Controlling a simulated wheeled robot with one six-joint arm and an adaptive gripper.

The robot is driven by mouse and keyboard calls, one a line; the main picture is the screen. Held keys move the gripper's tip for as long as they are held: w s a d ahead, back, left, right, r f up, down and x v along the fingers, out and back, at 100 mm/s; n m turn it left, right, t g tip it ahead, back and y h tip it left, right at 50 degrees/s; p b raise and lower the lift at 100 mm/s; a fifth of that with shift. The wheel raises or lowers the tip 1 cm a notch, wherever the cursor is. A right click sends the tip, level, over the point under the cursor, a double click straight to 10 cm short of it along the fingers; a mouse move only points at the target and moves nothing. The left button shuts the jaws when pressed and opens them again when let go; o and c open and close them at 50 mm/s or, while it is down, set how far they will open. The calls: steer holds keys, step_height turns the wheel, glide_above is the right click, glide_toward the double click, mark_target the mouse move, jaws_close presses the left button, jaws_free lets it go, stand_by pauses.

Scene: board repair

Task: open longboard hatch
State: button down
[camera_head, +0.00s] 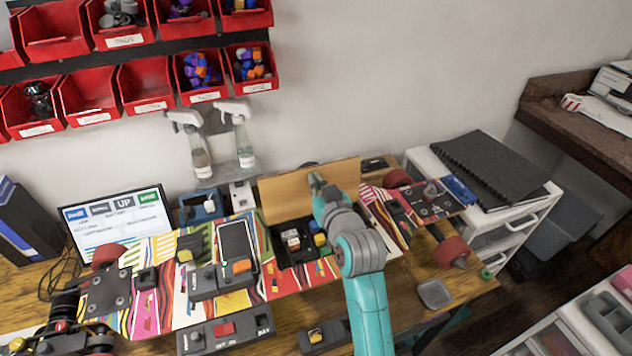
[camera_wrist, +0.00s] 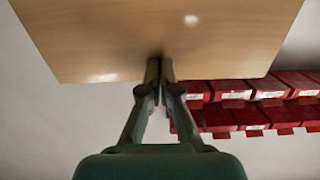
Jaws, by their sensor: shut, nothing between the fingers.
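The longboard (camera_head: 175,295) lies across the workbench, its deck covered in colourful stripes. Its hatch (camera_head: 283,197), a plain tan wooden panel, stands raised at the back of an open dark compartment (camera_head: 290,258) holding small parts. My gripper (camera_head: 315,180) is in front of the raised hatch, partly hidden by my arm. In the wrist view the closed fingertips (camera_wrist: 159,66) are at the near edge of the hatch panel (camera_wrist: 160,35); I cannot tell whether they touch it. Nothing is between the fingers.
Red bins (camera_head: 145,85) hang on the wall above. Two spray bottles (camera_head: 240,135) and a monitor (camera_head: 115,220) stand behind the board. Grey modules (camera_head: 220,280) sit on the deck left of the compartment. A white drawer cart (camera_head: 500,235) stands at right.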

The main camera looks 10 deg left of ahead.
steer(key=shift+r+x, duration=0.2)
steer(key=shift+x, duration=0.7)
steer(key=shift+r+x, duration=0.2)
steer(key=shift+x, duration=0.65)
steer(key=shift+r, duration=0.1)
